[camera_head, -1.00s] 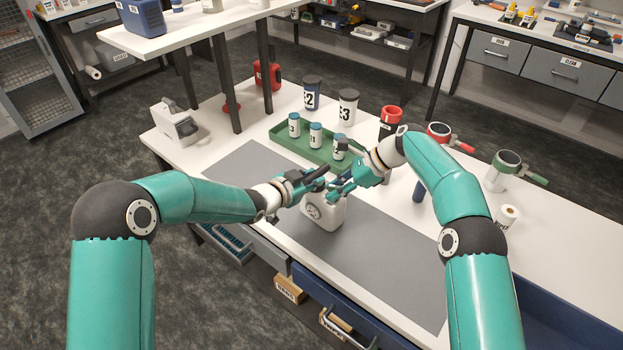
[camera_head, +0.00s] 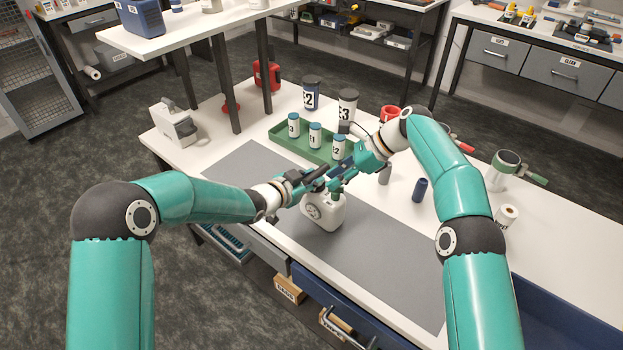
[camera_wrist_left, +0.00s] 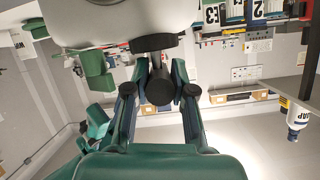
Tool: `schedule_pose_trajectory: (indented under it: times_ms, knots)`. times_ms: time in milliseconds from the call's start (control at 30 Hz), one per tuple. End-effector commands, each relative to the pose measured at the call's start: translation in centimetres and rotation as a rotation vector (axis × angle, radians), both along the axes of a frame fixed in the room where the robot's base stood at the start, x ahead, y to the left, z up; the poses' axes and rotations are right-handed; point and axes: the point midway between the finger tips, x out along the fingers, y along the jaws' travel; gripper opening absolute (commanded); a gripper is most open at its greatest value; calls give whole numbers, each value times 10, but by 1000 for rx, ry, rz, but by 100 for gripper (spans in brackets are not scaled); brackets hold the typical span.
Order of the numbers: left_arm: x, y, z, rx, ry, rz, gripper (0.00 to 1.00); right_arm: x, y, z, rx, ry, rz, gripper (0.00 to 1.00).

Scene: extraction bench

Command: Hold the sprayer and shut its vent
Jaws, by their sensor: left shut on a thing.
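The white sprayer (camera_head: 324,212) stands upright on the grey mat, with a round dark mark on its side and a green part (camera_head: 337,188) at its top. My left gripper (camera_head: 318,180) is shut at the sprayer's top. In the left wrist view, my left fingers (camera_wrist_left: 160,95) close around a dark round piece below the white body (camera_wrist_left: 100,20). My right gripper (camera_head: 340,172) is just above and behind the sprayer's top, apart from the body; its finger gap cannot be made out. The vent is not clearly visible.
A green tray (camera_head: 285,143) with several small labelled jars lies behind the grippers. Larger canisters E2 (camera_head: 311,95) and E3 (camera_head: 347,104) stand farther back. A dark blue cylinder (camera_head: 419,190) stands to the right. The mat's front right part (camera_head: 385,255) is clear.

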Motion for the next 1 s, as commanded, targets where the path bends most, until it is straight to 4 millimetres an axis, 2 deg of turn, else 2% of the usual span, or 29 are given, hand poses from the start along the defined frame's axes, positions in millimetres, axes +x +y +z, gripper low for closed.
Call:
schedule_pose_trajectory:
  times_ms: [200,467,500,633,667,867,1000]
  knots:
    - [0,0,0,-1,0,1,0,0,0,21,0,-1,1,27]
    - [0,0,0,-1,0,1,0,0,0,24,0,0,1,27]
    - [0,0,0,-1,0,1,0,0,0,24,0,0,1,29]
    - [0,0,0,-1,0,1,0,-2,1,25,3,1,8,50]
    - [0,0,0,-1,0,1,0,-3,1,25,6,2,13,52]
    - [0,0,0,-1,0,1,0,-23,11,33,51,16,89,52]
    - [0,0,0,-1,0,1,0,-53,21,44,119,32,182,52]
